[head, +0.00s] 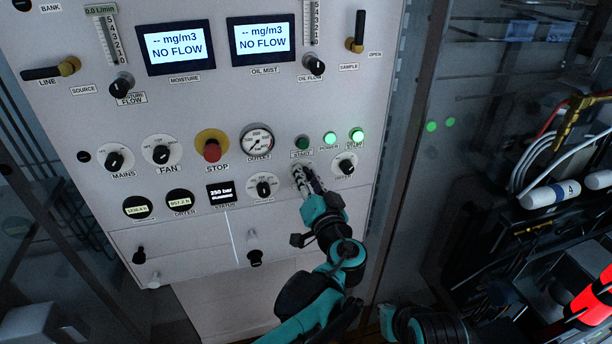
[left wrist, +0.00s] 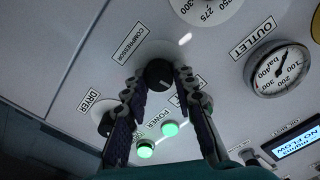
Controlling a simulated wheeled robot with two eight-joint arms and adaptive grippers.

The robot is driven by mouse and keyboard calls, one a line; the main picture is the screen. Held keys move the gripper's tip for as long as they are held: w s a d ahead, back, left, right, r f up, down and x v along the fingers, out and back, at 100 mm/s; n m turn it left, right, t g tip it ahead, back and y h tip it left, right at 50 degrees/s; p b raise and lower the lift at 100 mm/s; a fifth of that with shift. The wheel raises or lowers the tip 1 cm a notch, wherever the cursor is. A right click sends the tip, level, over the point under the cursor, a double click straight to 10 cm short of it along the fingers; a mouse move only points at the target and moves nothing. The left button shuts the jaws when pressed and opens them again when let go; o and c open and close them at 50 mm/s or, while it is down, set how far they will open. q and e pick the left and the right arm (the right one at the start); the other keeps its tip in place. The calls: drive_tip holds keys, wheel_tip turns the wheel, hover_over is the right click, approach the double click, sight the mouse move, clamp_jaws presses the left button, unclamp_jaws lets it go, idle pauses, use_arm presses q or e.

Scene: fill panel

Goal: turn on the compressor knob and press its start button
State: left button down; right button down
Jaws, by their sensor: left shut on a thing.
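The compressor knob (left wrist: 160,73) is a black knob on a white round plate, under a COMPRESSOR label in the left wrist view. My left gripper (left wrist: 155,82) has a finger on each side of it and is shut on it. In the head view my left gripper (head: 302,177) reaches the panel just below the start button and covers the knob. The start button (head: 302,143) is dark green and unlit, above a START label. In the left wrist view the right finger hides much of that area. My right gripper is not in view.
Two lit green lamps (head: 330,138) (head: 357,135) are right of the start button. The DRYER knob (head: 346,167) is close right of my gripper. A red stop button (head: 212,150), the outlet gauge (head: 257,140) and a numbered knob (head: 264,188) are left. A status display (head: 222,193) reads 250 bar.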

use_arm(q)
drive_tip(key=m, duration=1)
drive_tip(key=shift+f, duration=0.15)
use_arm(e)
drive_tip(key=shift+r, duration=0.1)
use_arm(q)
drive_tip(key=shift+m, duration=0.5)
drive_tip(key=c, duration=1.5)
unclamp_jaws()
drive_tip(key=shift+o, duration=1.4)
drive_tip(key=shift+a, duration=0.2)
drive_tip(key=v, duration=1.1)
drive_tip(key=shift+s+a, duration=0.2)
drive_tip(key=shift+s, duration=0.3)
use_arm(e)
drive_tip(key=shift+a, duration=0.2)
